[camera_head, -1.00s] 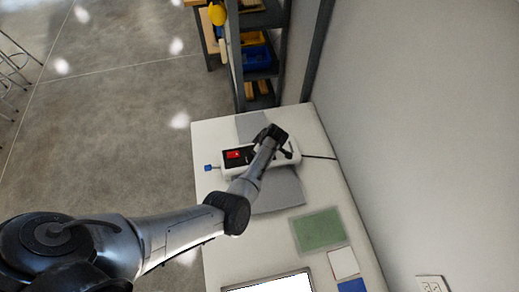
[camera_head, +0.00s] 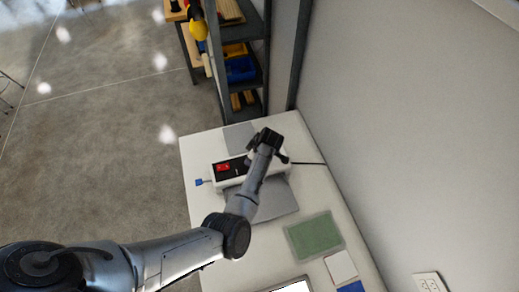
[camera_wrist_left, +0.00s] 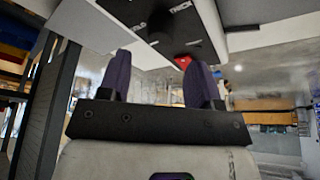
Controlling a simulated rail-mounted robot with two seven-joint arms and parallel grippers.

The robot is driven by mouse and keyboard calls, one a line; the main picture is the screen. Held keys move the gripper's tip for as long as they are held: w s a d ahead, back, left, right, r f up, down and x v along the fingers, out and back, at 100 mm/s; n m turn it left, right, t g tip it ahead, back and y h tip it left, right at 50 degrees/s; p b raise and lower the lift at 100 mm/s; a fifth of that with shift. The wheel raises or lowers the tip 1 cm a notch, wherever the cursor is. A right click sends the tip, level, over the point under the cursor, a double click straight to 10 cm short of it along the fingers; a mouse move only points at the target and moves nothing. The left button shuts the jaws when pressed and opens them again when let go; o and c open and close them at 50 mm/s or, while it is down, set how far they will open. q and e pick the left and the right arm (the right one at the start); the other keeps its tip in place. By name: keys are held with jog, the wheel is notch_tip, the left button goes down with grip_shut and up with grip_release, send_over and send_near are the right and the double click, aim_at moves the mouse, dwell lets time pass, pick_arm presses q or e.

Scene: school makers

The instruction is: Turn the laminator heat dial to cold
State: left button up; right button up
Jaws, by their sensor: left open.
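The white laminator (camera_head: 226,183) sits on the white table, with a dark panel and a red switch (camera_head: 222,167) on its top. A blue-ended part (camera_head: 199,182) sticks out at its left end. My left gripper (camera_head: 268,148) is over the right part of the laminator and hides some of its panel. In the left wrist view the gripper (camera_wrist_left: 160,80) has its two dark fingers apart with nothing between them. The laminator's dark panel (camera_wrist_left: 150,22) and red switch (camera_wrist_left: 183,61) show beyond the fingers. I cannot clearly pick out the heat dial. My right gripper is out of view.
A grey sheet (camera_head: 275,205) lies in front of the laminator. A green mat (camera_head: 314,236), a white card and a blue card lie nearer on the table (camera_head: 205,205). A cable runs to the wall at right. A shelf rack (camera_head: 243,60) stands behind.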

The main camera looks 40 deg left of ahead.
pick_arm(q)
jog(key=v, duration=0.8)
dwell(0.4)
